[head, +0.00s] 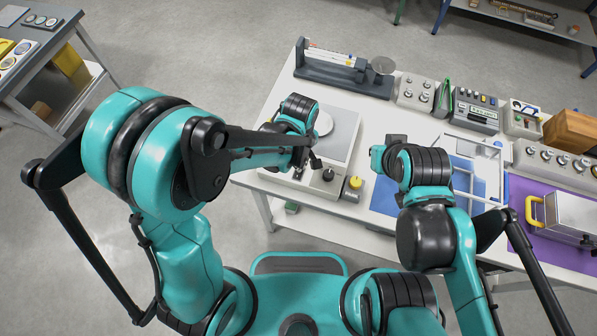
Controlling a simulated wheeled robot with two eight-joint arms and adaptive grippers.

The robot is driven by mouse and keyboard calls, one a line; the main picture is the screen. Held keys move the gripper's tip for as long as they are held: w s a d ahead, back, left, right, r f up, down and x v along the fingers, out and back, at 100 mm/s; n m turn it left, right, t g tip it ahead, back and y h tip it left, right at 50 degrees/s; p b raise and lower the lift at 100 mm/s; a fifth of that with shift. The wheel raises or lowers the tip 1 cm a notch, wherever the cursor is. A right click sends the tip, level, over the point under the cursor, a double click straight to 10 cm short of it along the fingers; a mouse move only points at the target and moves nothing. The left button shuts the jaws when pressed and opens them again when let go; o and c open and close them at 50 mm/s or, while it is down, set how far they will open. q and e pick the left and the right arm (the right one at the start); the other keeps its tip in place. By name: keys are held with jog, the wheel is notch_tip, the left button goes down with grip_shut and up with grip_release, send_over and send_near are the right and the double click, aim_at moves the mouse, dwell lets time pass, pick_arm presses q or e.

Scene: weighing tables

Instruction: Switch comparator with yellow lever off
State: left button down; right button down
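A silver box-shaped device (572,216) with a yellow handle-like lever (536,211) at its left side stands on a purple mat at the right. A pale weighing device (340,150) with a round plate and a dark knob sits at the table's left front. A small grey block with a yellow top (355,183) is beside it. My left gripper (312,162) hangs over the pale device. My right gripper (377,158) is above the blue mat, well left of the yellow lever. Both gripper fingers are too small and partly hidden to read.
A dark balance (340,75) stands at the back. Several grey weight boxes (414,92) line the right rear, with a wooden block (570,131). A clear-framed case (470,160) stands by the blue mat (385,198). Another table (38,72) is at far left.

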pick_arm(q)
jog(key=shift+f+b, duration=0.3)
jog(key=shift+f, duration=0.05)
jog(key=shift+r+p, duration=2.6)
jog(key=shift+r, duration=0.95)
jog(key=shift+a+r, duration=0.1)
jog(key=shift+a, duration=0.15)
jog(key=s+a+r+m+t+b, duration=0.2)
jog(key=a+r+m+t+b, duration=0.1)
jog(key=a, duration=0.5)
jog(key=s+a+r+m+t+b, duration=0.3)
jog(key=a+m+t+b, duration=0.1)
jog(key=a, duration=0.5)
jog(key=shift+a+m+b, duration=0.2)
jog(key=shift+m+b, duration=0.5)
jog(key=shift+b, duration=0.05)
